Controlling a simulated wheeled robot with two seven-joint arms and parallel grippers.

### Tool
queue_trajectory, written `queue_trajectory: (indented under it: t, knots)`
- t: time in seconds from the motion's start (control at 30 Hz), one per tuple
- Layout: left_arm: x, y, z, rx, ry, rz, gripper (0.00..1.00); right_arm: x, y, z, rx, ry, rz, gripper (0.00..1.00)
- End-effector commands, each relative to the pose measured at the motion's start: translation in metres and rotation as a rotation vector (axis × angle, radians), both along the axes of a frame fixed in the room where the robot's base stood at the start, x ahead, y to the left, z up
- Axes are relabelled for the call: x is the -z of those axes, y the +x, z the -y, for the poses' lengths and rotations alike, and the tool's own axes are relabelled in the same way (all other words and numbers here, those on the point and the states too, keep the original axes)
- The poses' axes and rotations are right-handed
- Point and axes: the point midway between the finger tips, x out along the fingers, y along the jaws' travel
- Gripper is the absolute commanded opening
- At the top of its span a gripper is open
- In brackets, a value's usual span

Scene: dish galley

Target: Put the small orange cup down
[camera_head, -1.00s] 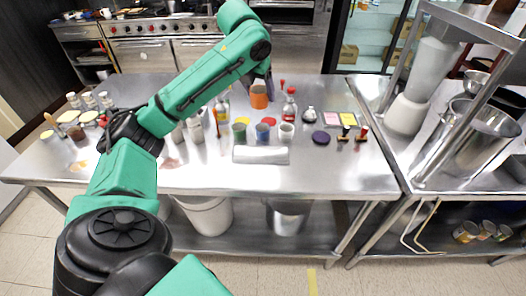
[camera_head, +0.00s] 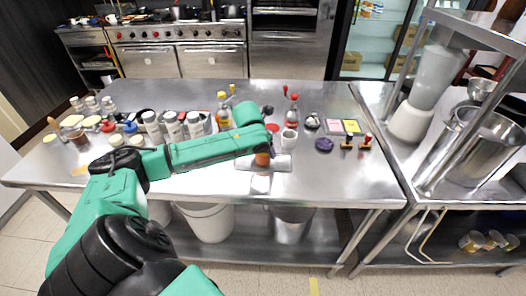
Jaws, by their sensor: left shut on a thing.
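The small orange cup (camera_head: 262,159) shows just below my left gripper (camera_head: 263,148), which is shut on it. The gripper's own tip and much of the cup are hidden by the wrist. The cup is in front of the flat silver tray (camera_head: 282,164) or over it; I cannot tell whether it touches. A white cup (camera_head: 290,138) stands just behind the tray, to the right of the gripper. My right gripper is not in view.
Several grey-white bottles (camera_head: 173,127) stand behind my left arm. The steel table (camera_head: 340,180) is clear at the front right.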

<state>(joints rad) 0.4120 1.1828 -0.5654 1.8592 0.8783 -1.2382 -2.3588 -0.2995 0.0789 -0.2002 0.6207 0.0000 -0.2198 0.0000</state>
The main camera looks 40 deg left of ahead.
Motion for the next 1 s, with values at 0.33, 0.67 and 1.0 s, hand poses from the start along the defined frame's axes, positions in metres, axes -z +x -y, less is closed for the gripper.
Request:
queue_trajectory:
  t: [0.33,0.67,1.0]
  knots:
    - [0.002,0.0,0.0,0.0,0.0,-0.001,0.99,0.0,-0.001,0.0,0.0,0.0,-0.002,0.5]
    - [-0.001,0.0,0.0,0.0,0.0,0.001,0.99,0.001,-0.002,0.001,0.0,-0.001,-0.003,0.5]
    - [-0.068,-0.03,0.007,0.001,0.007,0.002,0.99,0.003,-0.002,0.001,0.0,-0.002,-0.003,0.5]
